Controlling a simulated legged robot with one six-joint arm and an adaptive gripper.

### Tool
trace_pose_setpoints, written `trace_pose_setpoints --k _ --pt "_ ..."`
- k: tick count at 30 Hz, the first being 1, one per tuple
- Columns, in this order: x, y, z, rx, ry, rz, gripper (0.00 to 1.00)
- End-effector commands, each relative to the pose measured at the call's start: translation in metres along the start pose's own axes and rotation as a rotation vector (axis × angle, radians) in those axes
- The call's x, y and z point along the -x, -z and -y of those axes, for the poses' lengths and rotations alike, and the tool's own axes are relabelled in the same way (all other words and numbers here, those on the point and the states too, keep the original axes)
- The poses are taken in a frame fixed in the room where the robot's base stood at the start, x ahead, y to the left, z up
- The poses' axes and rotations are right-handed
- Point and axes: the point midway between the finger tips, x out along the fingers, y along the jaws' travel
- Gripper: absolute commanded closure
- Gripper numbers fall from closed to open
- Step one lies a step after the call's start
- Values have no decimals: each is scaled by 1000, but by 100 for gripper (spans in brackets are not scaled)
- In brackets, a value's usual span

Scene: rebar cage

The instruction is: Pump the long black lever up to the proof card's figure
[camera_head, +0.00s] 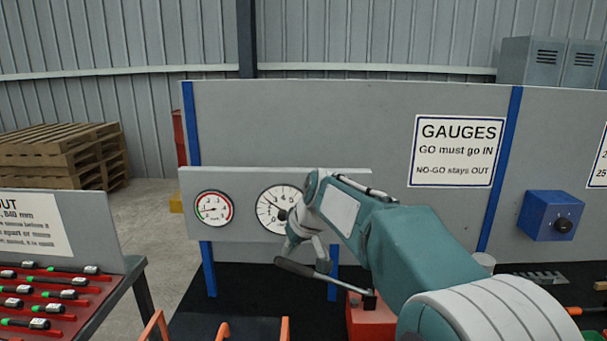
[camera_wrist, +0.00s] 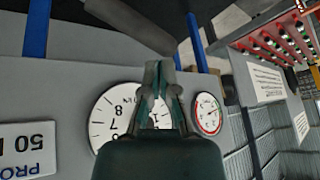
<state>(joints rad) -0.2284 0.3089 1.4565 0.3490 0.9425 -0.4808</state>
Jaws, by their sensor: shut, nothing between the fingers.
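The long black lever (camera_head: 303,268) slopes from a red pump body (camera_head: 368,318) up to its free end at the left. In the wrist view the lever (camera_wrist: 128,24) lies just beyond my fingertips. My gripper (camera_head: 322,262) is shut and empty, pointing down close to the lever; I cannot tell whether they touch. My gripper's fingers also show shut in the wrist view (camera_wrist: 160,68). The large white gauge (camera_head: 268,213) is partly hidden by my arm; its needle points up-left. The proof card (camera_wrist: 28,150) is cut off in the wrist view, showing "PRO" and "50".
A small red-rimmed gauge (camera_head: 214,209) sits left of the large one on the grey panel (camera_head: 186,180). A red rack of tools (camera_head: 45,300) stands at left, orange bars (camera_head: 284,328) in front. A blue box with a knob (camera_head: 545,215) is mounted at right.

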Motion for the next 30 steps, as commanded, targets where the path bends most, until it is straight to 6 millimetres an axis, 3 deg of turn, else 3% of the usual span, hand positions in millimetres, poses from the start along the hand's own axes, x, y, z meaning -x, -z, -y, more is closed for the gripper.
trace_pose_setpoints --k 30 --pt "-23 -7 5 0 1 2 100"
